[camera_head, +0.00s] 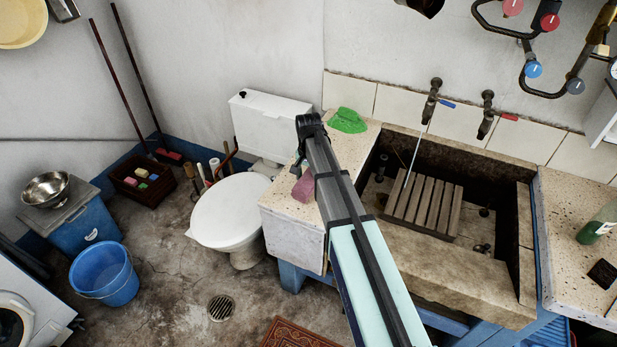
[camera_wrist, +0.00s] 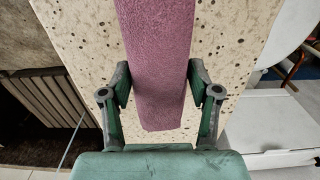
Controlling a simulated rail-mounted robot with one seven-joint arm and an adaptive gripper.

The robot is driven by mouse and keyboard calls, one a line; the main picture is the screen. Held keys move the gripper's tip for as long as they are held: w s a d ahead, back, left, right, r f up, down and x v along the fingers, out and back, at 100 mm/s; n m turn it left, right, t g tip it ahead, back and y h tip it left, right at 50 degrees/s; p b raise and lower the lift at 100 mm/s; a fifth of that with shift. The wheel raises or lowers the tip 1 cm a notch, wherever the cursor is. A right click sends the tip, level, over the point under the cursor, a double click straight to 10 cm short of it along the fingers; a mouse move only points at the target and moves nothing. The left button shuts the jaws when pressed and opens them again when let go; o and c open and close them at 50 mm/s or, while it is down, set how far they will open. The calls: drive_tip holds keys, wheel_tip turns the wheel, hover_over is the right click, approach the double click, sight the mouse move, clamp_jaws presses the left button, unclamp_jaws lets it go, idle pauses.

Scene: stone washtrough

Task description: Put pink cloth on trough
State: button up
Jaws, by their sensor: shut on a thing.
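The pink cloth (camera_head: 303,187) shows beside my arm, over the left speckled counter, partly hidden by the arm. In the wrist view the cloth (camera_wrist: 155,45) is a long folded strip between the two fingers of my gripper (camera_wrist: 160,88), which is shut on it. I cannot tell whether the cloth touches the counter. The stone trough (camera_head: 450,275) is to the right of the cloth in the head view, with a dark basin and a slatted wooden rack (camera_head: 424,203) inside. My fingertips are mostly hidden in the head view.
A green cloth (camera_head: 347,121) lies on the back of the left counter (camera_head: 353,150). Two taps (camera_head: 431,100) stick out above the trough. The toilet (camera_head: 232,212) is left of the counter. A green bottle (camera_head: 598,222) stands on the right counter.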

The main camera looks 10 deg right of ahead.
sight(308, 176)
drive_tip(key=shift+f, duration=0.3)
drive_tip(key=shift+f, duration=0.15)
drive_tip(key=o, duration=1.3)
wheel_tip(308, 176, up, 12)
drive_tip(key=b, duration=0.3)
